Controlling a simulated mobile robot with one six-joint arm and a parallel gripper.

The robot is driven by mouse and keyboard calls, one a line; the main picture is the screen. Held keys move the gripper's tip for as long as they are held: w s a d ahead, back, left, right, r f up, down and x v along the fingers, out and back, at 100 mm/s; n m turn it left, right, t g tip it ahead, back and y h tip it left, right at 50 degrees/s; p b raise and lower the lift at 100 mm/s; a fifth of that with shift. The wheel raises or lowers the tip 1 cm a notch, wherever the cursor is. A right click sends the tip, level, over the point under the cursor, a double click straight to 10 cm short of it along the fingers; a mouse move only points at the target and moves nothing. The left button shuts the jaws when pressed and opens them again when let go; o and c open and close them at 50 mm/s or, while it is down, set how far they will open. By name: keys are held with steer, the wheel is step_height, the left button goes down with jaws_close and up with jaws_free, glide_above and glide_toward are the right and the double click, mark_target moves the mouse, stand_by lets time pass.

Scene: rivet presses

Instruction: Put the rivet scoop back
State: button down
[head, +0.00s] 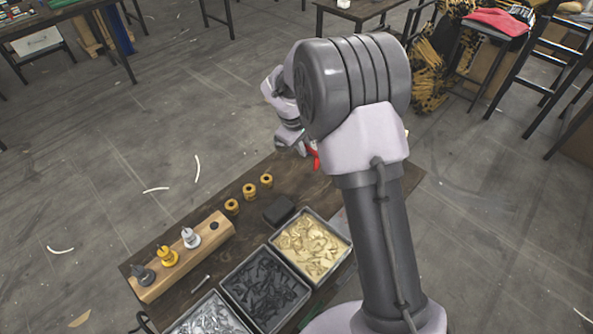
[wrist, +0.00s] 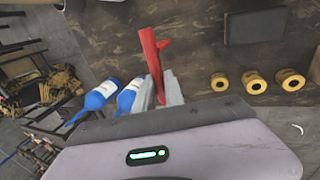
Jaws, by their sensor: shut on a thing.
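My gripper (wrist: 158,90) is shut on a red bar-like thing (wrist: 151,60) with a short side prong, seen in the wrist view above the dark table. Part of this red thing is hidden between the fingers, and I cannot tell whether it is the rivet scoop. In the head view, only a bit of red (head: 315,157) shows below my wrist, at the far part of the table. My arm hides much of the table's right side. I make out no scoop bowl in either view.
The wooden table (head: 160,250) holds trays of gold (head: 348,246), black (head: 226,284) and silver rivets (head: 205,299). A wooden block (head: 205,245) carries several pegs. Beside it are yellow rings (head: 249,190) and a dark box (head: 279,209).

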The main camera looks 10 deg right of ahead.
step_height(320, 180, down, 10)
steer(key=b, duration=0.3)
steer(key=shift+w+b, duration=0.1)
steer(key=shift+b, duration=0.3)
steer(key=shift+r, duration=0.15)
steer(key=c, duration=1.8)
jaws_free()
steer(key=shift+f, duration=0.25)
steer(key=shift+c, duration=0.2)
steer(key=o, duration=0.4)
steer(key=shift+r, duration=0.1)
